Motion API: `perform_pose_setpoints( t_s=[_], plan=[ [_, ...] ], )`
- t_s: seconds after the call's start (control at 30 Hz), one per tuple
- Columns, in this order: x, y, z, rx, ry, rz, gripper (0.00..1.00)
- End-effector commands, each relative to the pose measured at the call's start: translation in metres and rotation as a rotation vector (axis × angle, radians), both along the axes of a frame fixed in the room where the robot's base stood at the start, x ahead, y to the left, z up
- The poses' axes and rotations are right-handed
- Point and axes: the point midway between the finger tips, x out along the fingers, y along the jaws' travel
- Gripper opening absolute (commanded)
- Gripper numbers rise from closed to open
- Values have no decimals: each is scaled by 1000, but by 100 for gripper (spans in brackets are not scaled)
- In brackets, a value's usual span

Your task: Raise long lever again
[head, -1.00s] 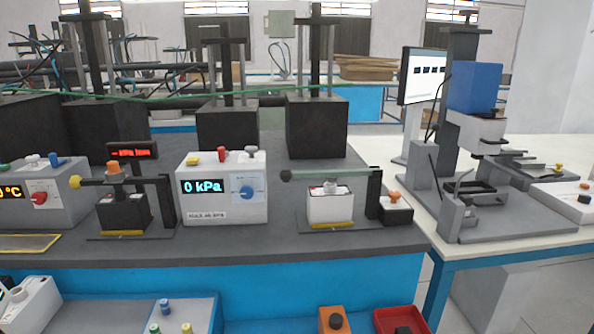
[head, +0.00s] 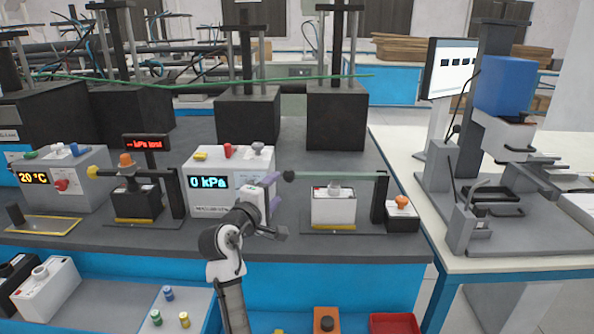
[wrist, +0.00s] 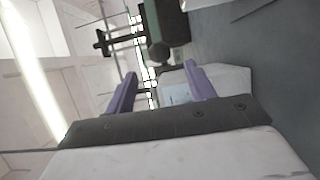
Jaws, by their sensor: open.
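The long lever (head: 335,176) is a grey-green translucent bar with a dark round knob (head: 288,176) at its left end. It lies about level, running left from a black post (head: 379,197) above a white battery (head: 333,206). My gripper (head: 273,188) is open, its purple fingers just left of and slightly below the knob. In the wrist view my open gripper (wrist: 162,88) has a dark round knob (wrist: 158,51) ahead of the gap between its fingers. No contact with the knob shows clearly.
A white box reading 0 kPa (head: 228,183) stands close left of my gripper. A shorter lever with a yellow knob (head: 93,172) is further left. An orange button on a black-and-white box (head: 402,201) sits right of the post. Dark press blocks (head: 336,120) stand behind.

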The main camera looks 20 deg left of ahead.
Motion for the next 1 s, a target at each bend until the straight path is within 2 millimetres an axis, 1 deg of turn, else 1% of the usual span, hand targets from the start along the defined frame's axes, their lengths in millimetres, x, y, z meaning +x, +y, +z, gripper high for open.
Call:
perform_pose_setpoints(
  t_s=[0.03, 0.1, 0.3, 0.4, 0.5, 0.7, 0.97, 1.0],
  plan=[
    [12, -2, 2, -1, 2, -3, 55],
    [27, -4, 3, 0, 2, -2, 55],
    [69, -8, 3, 0, 1, -1, 55],
    [86, -10, 2, 1, 1, 0, 55],
    [97, -11, 2, 2, -1, 1, 55],
    [108, -12, 1, 3, -2, 3, 55],
    [108, -12, 1, 3, -1, 2, 55],
    [108, -12, 1, 3, -1, 3, 49]
  ],
)
